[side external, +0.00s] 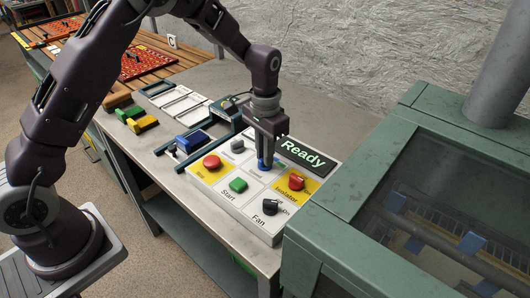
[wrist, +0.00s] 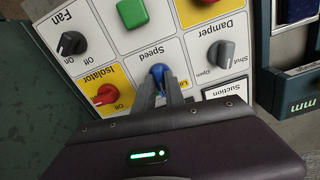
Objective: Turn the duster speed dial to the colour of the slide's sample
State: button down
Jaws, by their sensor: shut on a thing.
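The speed dial (wrist: 158,73) is a blue knob on the white control panel, under the printed word "Speed" in the wrist view. My gripper (wrist: 163,88) points down at it, its fingers shut on the dial. In the side external view my gripper (side external: 264,160) is over the panel's far middle, with a bit of the blue dial (side external: 262,167) showing below the fingers. The fingers hide most of the dial and its colour marks. A blue block (side external: 192,141) lies in a dark frame left of the panel; I cannot tell if it is the slide's sample.
A red button (side external: 212,162), green button (side external: 238,185), red isolator knob (side external: 296,182), black fan knob (side external: 269,207) and grey damper knob (side external: 237,146) surround the dial. A "Ready" display (side external: 303,154) is behind. A green cabinet (side external: 400,200) stands right. Green and yellow blocks (side external: 143,124) lie left.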

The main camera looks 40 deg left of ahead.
jog(key=shift+n, duration=0.6)
jog(key=c, duration=1.4)
grip_release()
notch_tip(320, 180, up, 7)
jog(key=shift+r, duration=0.1)
jog(key=shift+r, duration=0.1)
